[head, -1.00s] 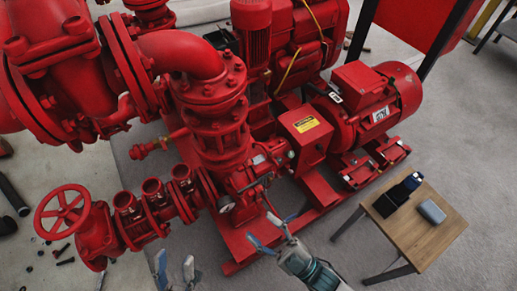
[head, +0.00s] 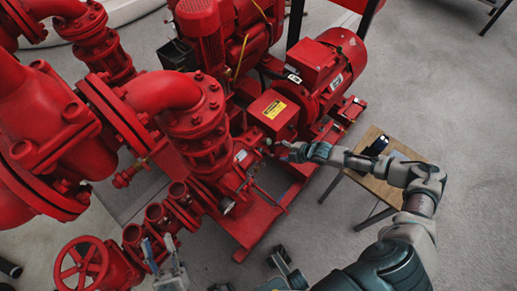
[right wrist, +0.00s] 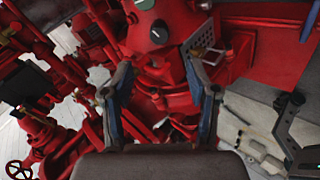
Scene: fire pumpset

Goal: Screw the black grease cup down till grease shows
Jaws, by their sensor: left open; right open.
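The red pump (head: 235,185) stands in the middle of the head view. In the right wrist view a dark round cap (right wrist: 158,32) sits on its red housing, beside a green round part (right wrist: 145,4); the cap looks like the black grease cup. In the head view the cup is too small to make out. My right gripper (head: 275,149) is at the pump's shaft side, its fingers small there. In the right wrist view that gripper (right wrist: 157,62) is open and empty, with the cap beyond its fingertips. My left gripper (head: 160,252) is open and empty, low in front of the valve manifold.
The red motor (head: 325,70) and a coupling guard with a yellow label (head: 272,112) stand behind my right gripper. A wooden table (head: 372,182) with dark items is partly hidden by my right arm. A red handwheel (head: 80,262) is at lower left. Grey floor lies clear at right.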

